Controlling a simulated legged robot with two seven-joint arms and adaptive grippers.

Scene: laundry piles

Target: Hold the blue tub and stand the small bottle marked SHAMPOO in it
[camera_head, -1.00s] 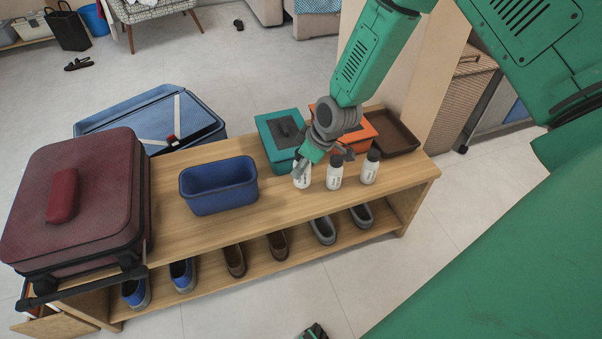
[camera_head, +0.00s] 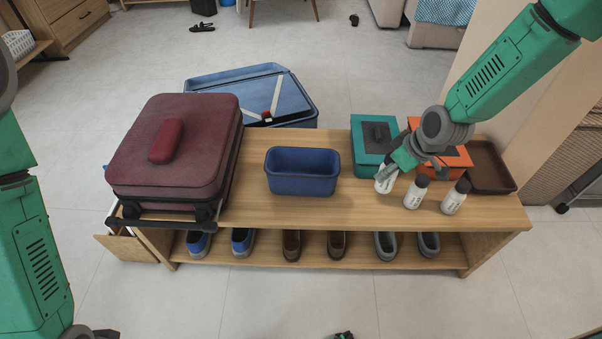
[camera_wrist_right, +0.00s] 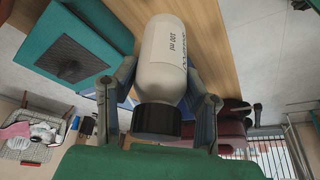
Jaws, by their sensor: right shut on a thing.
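The blue tub (camera_head: 303,184) stands empty on the wooden bench, left of the bottles. My right gripper (camera_head: 384,176) is shut on a small white bottle (camera_head: 383,186) with a dark cap, at the left end of a row of three. In the right wrist view the bottle (camera_wrist_right: 163,62) sits between the fingers of the gripper (camera_wrist_right: 166,105). Its label shows "100 ml" and a word partly turned away, not clearly readable. I cannot tell whether it touches the bench.
Two similar white bottles (camera_head: 416,193) (camera_head: 454,198) stand right of the held one. A teal box (camera_head: 366,155), an orange box (camera_head: 458,157) and a brown tray (camera_head: 489,168) sit behind. A maroon suitcase (camera_head: 180,150) fills the bench's left end. Bench top (camera_head: 345,208) is clear around the tub.

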